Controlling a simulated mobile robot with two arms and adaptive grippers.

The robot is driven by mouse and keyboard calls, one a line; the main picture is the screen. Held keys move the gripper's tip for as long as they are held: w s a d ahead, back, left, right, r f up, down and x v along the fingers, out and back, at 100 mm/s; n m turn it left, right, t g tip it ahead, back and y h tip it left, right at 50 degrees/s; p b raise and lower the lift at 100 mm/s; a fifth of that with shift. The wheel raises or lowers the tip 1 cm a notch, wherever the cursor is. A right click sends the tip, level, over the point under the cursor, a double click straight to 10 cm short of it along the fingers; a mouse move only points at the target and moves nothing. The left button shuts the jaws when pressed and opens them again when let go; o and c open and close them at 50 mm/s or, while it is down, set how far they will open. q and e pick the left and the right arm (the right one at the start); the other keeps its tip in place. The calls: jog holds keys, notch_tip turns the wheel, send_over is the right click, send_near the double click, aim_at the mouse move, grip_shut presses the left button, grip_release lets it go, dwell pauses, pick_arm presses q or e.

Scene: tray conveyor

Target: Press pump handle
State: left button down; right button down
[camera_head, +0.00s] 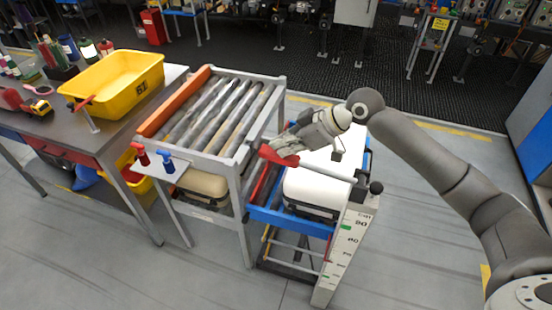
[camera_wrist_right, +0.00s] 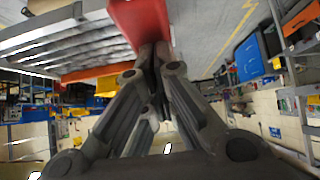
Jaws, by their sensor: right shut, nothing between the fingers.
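The pump handle is a lever with a red grip (camera_head: 272,154) and a grey bar running right to a post with a black knob and a height scale (camera_head: 345,243). My right gripper (camera_head: 277,146) is shut and empty. Its fingertips point down-left at the red grip, touching or very close to it. In the right wrist view the closed fingertips (camera_wrist_right: 152,48) meet the lower edge of the red grip (camera_wrist_right: 138,22). I cannot tell for sure whether they press on it. My left gripper is not in view.
A roller conveyor (camera_head: 236,158) with an orange end bar stands left of the lift. A table with a yellow bin (camera_head: 112,80) is at left. The floor at front right is clear.

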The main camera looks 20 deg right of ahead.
jog(key=r, duration=0.1)
jog(key=d+r, duration=0.1)
jog(key=s+r, duration=0.1)
jog(key=shift+d+r+b, duration=0.3)
jog(key=shift+d+r, duration=0.05)
dwell(1.0)
